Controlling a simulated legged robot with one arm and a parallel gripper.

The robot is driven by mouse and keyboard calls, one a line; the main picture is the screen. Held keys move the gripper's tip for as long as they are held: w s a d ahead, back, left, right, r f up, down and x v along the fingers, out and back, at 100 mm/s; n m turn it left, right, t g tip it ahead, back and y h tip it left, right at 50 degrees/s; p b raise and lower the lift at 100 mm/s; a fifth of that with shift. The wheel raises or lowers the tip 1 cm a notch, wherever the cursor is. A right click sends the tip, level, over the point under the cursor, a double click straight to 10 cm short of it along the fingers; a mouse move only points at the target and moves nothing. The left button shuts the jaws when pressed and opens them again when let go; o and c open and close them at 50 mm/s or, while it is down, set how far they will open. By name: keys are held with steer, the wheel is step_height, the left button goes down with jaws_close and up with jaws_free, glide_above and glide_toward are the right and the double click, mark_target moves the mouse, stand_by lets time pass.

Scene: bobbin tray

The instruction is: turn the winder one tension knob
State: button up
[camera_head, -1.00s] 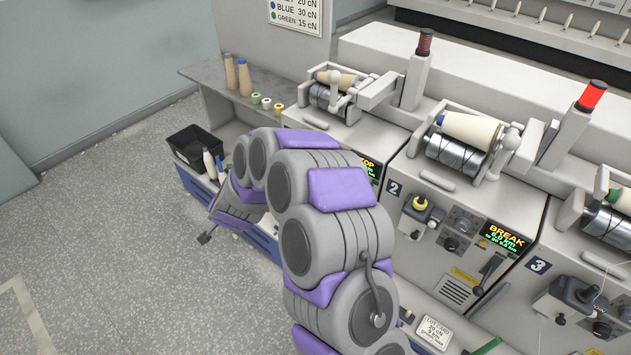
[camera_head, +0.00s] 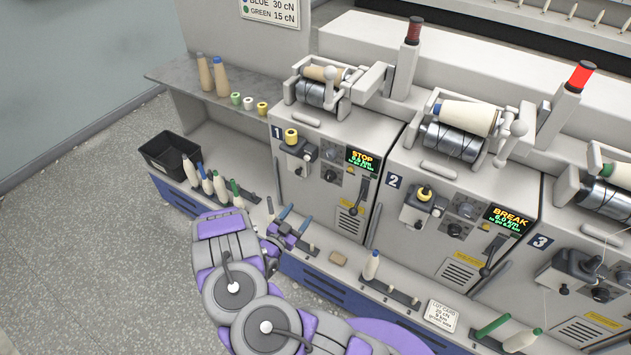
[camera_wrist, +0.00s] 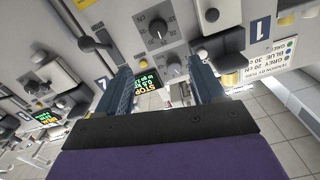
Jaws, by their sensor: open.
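Winder one (camera_head: 320,190) stands at the left of the row, marked with a "1" plate and showing STOP on its screen (camera_head: 362,160). Its black tension knob (camera_head: 330,175) sits on the front panel, left of and below the screen. In the wrist view the knob (camera_wrist: 158,28) shows a white numbered scale around it. My gripper (camera_head: 295,219) is open and empty, below and in front of winder one's panel. In the wrist view its two blue fingers (camera_wrist: 161,68) are apart, with the screen partly seen between them. The knob is beyond the fingertips, untouched.
A yellow-capped unit (camera_head: 291,137) and a lever (camera_head: 364,189) flank the knob. Winder two (camera_head: 455,210) shows BREAK. A black bin (camera_head: 165,155) is at left.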

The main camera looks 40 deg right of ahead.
mark_target(328, 179)
steer(key=x, duration=0.5)
steer(key=b+x, duration=0.1)
steer(key=x, duration=1.1)
steer(key=shift+s+d+f+b, duration=0.1)
steer(key=shift+s+d+b, duration=0.15)
steer(key=shift+d+b, duration=0.1)
steer(key=shift+w+d, duration=0.15)
steer(key=shift+d, duration=0.05)
steer(key=shift+a, duration=0.1)
steer(key=c, duration=1.1)
